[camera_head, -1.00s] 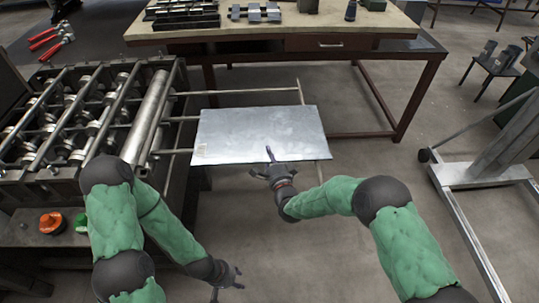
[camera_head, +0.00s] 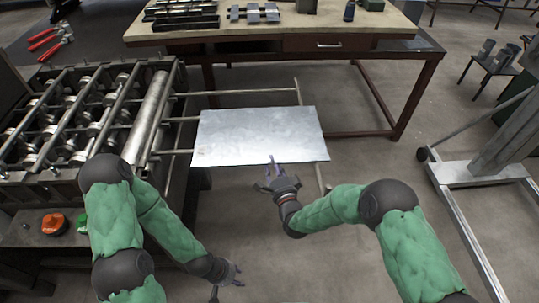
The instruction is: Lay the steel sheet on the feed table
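The steel sheet (camera_head: 262,135) is a flat, light grey rectangle. It lies across the rails of the feed table (camera_head: 250,92), to the right of the roller machine. My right gripper (camera_head: 270,172) is just off the sheet's near edge, with its fingers spread apart and nothing visible between them. My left gripper (camera_head: 226,283) is low over the floor, well away from the sheet, with its fingers apart and empty.
The roll forming machine (camera_head: 80,120) stands at the left, with orange and green buttons (camera_head: 54,224) on its front. A workbench (camera_head: 270,30) with tooling stands behind the feed table. A wheeled metal stand (camera_head: 480,172) is at the right. The floor in front is clear.

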